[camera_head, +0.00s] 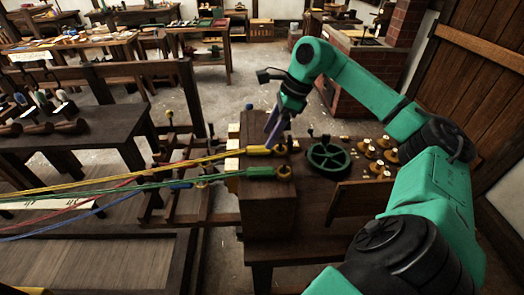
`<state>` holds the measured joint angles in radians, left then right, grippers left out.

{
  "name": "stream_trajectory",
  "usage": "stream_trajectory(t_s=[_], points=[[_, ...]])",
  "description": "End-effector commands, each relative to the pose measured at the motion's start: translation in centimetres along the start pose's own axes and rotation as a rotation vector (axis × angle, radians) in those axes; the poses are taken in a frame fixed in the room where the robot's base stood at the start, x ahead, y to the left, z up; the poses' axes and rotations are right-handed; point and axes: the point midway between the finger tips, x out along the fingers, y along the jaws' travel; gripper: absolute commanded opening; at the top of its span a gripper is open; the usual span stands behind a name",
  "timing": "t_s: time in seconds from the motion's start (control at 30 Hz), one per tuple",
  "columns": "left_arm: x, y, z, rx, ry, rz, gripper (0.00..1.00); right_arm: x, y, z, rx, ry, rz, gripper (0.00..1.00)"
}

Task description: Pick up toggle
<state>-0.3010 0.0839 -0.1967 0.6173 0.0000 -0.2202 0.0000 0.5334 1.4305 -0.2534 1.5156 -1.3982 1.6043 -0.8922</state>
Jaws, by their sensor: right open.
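I cannot single out the toggle with certainty. My right gripper (275,130) points down above the dark wooden block (268,215), near its back end. It is open, with nothing visible between its fingers. Just in front of it, yellow and green rope ends (256,150) (258,172) meet the block at small knobbed fittings. Right of the block, several small brass-coloured pieces (377,168) stand on the workbench. My left gripper is not in view.
A dark green wheel (328,157) lies on the bench between the block and the brass pieces. Taut ropes (120,182) run left from the block. A dark table (75,130) with wooden-handled tools stands left. A brick structure (365,75) is behind my right arm.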

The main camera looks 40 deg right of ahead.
Motion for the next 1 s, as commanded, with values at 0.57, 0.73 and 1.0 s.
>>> stream_trajectory(t_s=[0.57,0.73,1.0], points=[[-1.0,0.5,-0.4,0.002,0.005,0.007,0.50,4.4,0.3,0.0,0.000,0.000,0.001,0.21],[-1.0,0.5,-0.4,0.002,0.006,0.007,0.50,4.3,0.3,0.0,0.000,0.000,0.000,0.00],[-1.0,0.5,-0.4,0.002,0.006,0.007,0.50,3.9,0.2,0.2,0.000,-0.003,-0.001,0.00]])
